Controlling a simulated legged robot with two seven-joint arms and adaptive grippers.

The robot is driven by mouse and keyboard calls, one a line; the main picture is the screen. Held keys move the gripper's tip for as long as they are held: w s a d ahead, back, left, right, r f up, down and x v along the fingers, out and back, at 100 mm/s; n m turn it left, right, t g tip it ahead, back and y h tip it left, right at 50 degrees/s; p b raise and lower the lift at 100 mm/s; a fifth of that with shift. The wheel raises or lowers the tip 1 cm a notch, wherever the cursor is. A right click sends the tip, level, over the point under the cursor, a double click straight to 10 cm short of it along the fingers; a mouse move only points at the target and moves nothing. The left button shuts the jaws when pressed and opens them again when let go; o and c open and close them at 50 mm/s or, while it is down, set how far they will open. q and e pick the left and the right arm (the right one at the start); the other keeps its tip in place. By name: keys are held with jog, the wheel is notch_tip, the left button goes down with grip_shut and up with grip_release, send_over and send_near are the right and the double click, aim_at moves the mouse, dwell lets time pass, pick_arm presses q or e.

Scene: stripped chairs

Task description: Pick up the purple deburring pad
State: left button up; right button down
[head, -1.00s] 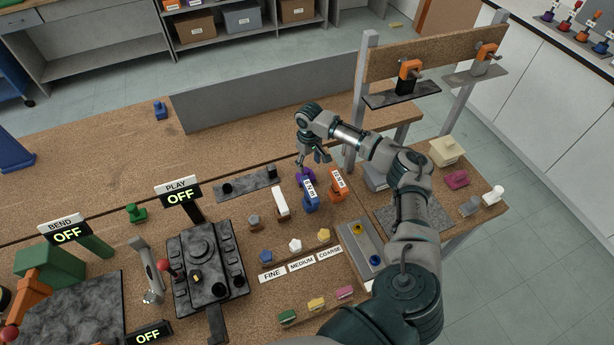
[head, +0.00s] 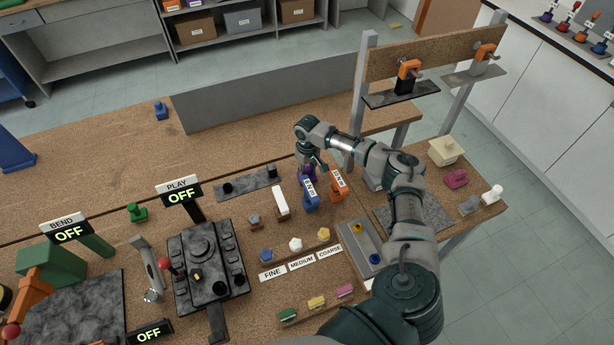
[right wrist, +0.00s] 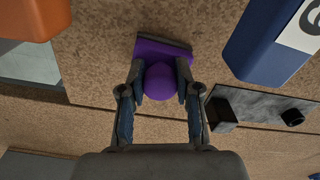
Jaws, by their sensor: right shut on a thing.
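The purple deburring pad (right wrist: 163,50) has a flat base and a round knob. In the right wrist view, my right gripper (right wrist: 160,84) has its two fingers shut on the knob, one on each side. The pad's base lies beyond the fingertips. In the head view, my right gripper (head: 308,170) points down at the back of the cork bench, and only a little of the purple pad (head: 306,177) shows under it. I cannot tell whether the pad touches the bench. My left gripper is in neither view.
A blue tool (head: 311,197) and an orange tool (head: 338,186) with white labels stand close in front and to the right. A dark plate (head: 245,183) with two posts lies to the left. A white-topped block (head: 281,203) stands nearby.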

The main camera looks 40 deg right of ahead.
aim_at(306, 170)
jog(key=shift+a, duration=0.2)
jog(key=shift+a+r, duration=0.1)
jog(key=shift+r, duration=0.2)
notch_tip(306, 170, up, 10)
jog(key=shift+f, duration=0.25)
